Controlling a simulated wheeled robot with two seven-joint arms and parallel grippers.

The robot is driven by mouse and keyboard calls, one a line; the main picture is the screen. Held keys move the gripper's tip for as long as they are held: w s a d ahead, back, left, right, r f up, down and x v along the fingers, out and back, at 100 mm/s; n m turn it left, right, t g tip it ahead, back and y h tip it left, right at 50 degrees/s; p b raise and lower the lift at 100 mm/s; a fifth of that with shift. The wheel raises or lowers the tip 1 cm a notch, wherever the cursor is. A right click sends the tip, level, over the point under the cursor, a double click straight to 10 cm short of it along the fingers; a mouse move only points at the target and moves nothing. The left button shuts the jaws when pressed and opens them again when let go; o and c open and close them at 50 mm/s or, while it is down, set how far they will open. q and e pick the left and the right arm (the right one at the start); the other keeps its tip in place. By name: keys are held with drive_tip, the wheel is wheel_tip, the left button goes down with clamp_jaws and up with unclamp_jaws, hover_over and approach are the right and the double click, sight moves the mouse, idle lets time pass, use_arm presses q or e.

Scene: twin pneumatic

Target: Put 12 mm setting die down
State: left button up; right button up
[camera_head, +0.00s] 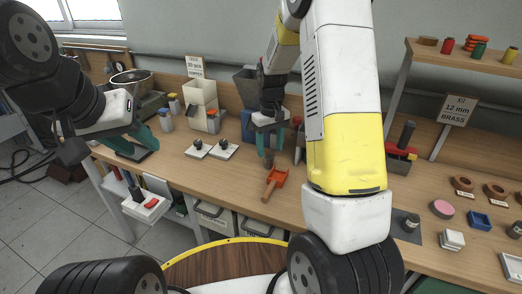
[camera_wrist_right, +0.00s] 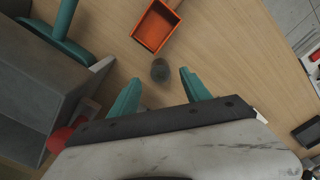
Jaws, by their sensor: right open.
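A small dark grey cylinder, which looks like the setting die (camera_wrist_right: 160,70), stands on the wooden bench in the right wrist view. Its size marking cannot be read. My right gripper (camera_wrist_right: 157,88) is open, with one teal finger on either side of the cylinder and visible gaps to it. In the head view my right gripper (camera_head: 269,150) points down at the bench, just behind an orange scoop (camera_head: 277,177). My left gripper (camera_head: 138,143) is at the left end of the bench; its finger gap is unclear.
A sign (camera_head: 458,109) reads 12 mm brass. At right are brown rings (camera_head: 463,184), a pink disc (camera_head: 443,209) and a blue tray (camera_head: 479,220).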

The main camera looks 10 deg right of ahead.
sight(270, 156)
wheel_tip(270, 156, down, 4)
drive_tip(key=shift+r, duration=0.1)
clamp_jaws()
